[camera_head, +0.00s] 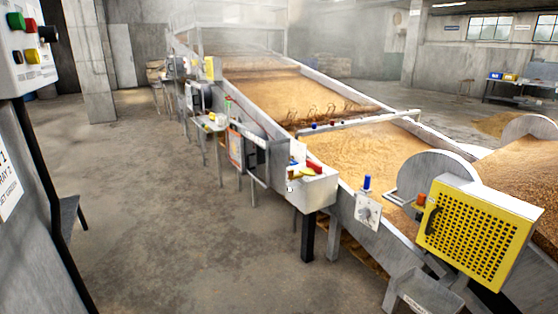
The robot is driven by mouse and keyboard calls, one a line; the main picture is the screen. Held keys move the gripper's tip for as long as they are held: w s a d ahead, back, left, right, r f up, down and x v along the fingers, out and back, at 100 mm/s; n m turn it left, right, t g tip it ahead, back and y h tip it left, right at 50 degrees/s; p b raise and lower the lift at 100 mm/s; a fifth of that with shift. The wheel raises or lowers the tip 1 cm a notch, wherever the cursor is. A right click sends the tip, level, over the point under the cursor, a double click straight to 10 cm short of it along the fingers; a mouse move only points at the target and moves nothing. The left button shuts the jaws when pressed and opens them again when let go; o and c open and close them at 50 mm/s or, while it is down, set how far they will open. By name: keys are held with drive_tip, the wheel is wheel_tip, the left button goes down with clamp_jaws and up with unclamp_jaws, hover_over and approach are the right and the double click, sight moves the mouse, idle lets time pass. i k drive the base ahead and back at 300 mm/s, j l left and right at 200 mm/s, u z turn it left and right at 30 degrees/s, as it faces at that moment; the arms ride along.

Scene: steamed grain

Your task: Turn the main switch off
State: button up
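No label reading main switch can be made out. My gripper and arm are not in view.
The long grain bed (270,85) runs away from front right to the back. A yellow perforated guard (478,232) stands at its near end. A grey stand (425,292) is below. The concrete floor (180,200) left of the bed is clear.

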sight(313, 166)
drive_tip(key=i+u, duration=0.3)
drive_tip(key=i, duration=1.4)
drive_tip(key=i+z, duration=0.1)
drive_tip(key=i, duration=0.5)
drive_tip(key=i+j, duration=0.15)
drive_tip(key=i, duration=0.4)
drive_tip(key=i+j+z, duration=0.15)
drive_tip(key=i, duration=0.45)
drive_tip(key=i+j, duration=0.1)
drive_tip(key=i, duration=0.5)
drive_tip(key=z, duration=0.05)
